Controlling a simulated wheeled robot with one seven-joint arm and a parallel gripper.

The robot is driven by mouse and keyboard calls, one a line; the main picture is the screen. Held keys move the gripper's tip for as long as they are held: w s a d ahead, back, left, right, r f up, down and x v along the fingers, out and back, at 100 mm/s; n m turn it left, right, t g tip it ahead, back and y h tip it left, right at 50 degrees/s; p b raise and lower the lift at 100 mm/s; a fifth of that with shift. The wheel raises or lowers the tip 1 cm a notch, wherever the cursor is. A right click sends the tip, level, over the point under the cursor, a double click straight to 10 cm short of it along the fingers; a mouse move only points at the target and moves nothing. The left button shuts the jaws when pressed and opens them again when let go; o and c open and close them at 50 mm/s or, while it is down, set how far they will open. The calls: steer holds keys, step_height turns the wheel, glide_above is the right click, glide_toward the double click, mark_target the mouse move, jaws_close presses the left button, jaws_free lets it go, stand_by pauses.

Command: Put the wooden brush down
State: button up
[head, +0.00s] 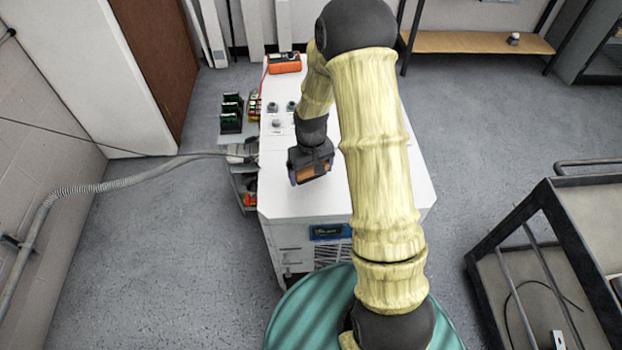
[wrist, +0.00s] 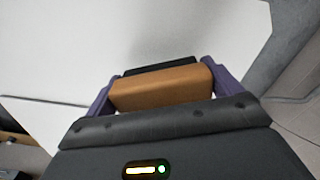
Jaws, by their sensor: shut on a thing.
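My gripper (wrist: 165,92) is shut on the wooden brush (wrist: 160,86), with one purple finger at each end of its orange-brown block. A dark strip shows along the brush's far edge in the wrist view. In the head view my gripper (head: 311,172) and the brush (head: 312,173) are over the front left part of the white cabinet top (head: 300,203). I cannot tell whether the brush touches the top or is held just above it. My arm hides part of the cabinet's right side.
Small grey parts (head: 276,124) and an orange device (head: 284,63) sit farther back on the cabinet top. A side shelf (head: 240,167) holds green and red items on the left. A grey hose (head: 120,184) runs to the cabinet. A dark cart (head: 560,250) stands right. The top around the brush looks clear.

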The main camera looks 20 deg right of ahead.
mark_target(311, 186)
steer(key=shift+f+p, duration=0.3)
steer(key=shift+f, duration=1.75)
steer(key=shift+f, duration=0.15)
steer(key=o, duration=0.8)
steer(key=shift+o, duration=0.2)
step_height(311, 186, up, 12)
steer(key=shift+r+b, duration=0.15)
steer(key=shift+b, duration=0.7)
